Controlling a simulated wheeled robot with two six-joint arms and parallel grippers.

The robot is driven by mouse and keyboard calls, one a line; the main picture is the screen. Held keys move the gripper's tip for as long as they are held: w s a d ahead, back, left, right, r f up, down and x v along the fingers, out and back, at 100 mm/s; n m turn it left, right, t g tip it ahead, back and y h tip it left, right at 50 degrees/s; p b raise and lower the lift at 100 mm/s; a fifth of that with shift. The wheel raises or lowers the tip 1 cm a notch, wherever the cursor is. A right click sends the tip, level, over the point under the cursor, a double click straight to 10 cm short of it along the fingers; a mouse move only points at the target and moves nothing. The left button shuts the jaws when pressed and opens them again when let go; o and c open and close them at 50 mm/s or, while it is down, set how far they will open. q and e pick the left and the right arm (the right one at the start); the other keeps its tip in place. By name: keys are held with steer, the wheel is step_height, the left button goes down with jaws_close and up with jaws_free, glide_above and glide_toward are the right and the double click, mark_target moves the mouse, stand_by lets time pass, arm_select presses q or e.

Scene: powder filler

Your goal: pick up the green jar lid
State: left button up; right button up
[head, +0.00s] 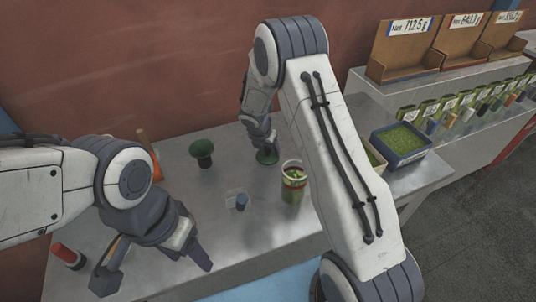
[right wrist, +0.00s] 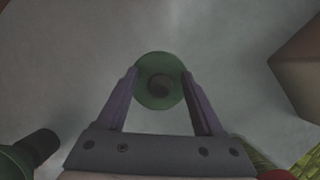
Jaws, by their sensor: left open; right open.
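The green jar lid (head: 267,156) is a round green disc with a dark knob, lying on the grey table just below my right gripper (head: 266,143). In the right wrist view the lid (right wrist: 142,88) sits between the tips of my right gripper (right wrist: 160,85), with a finger on either side of the knob. The fingers are apart and over the lid's edges; I cannot tell whether they touch it. My left gripper (head: 155,268) is open and empty, low over the table's front left.
A green jar with a label (head: 293,183) stands right of the lid. A dark green funnel (head: 202,152) is to the left, and a small blue piece (head: 241,202) on a clear square is in front. A tray of green powder (head: 399,139) is at right. A red cylinder (head: 68,256) lies front left.

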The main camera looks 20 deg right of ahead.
steer(key=shift+c, duration=0.3)
jaws_close()
steer(key=shift+r, duration=0.1)
